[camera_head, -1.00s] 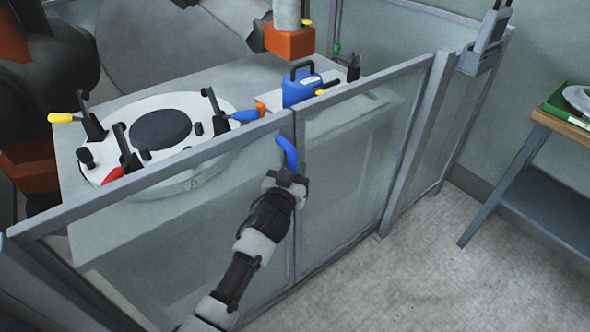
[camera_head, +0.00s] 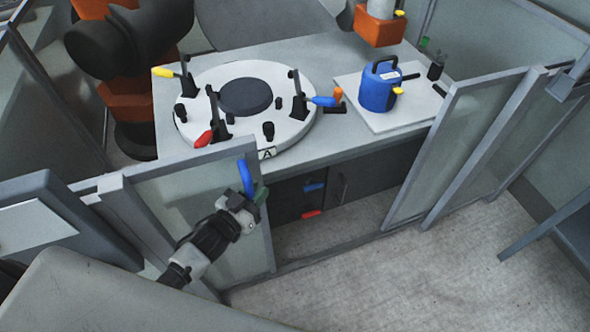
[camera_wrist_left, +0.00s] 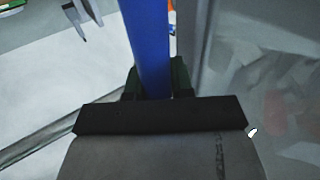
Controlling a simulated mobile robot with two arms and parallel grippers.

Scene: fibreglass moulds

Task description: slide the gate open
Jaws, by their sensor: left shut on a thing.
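The gate (camera_head: 200,190) is a clear panel in a grey frame, at the left of an open gap in the fence. Its blue handle (camera_head: 245,177) stands upright near the panel's right edge. My left gripper (camera_head: 250,195) is shut on this handle, and the arm reaches it from the lower left. In the left wrist view the blue handle (camera_wrist_left: 148,45) rises between the two dark fingers. The fingers hide the handle's lower part. My right gripper is not in view.
Behind the gap stands a table (camera_head: 345,60) with a round white mould (camera_head: 290,75) and a blue container (camera_head: 375,92). A fixed fence panel (camera_head: 450,140) bounds the gap's right side. Grey floor (camera_head: 400,270) in front is clear.

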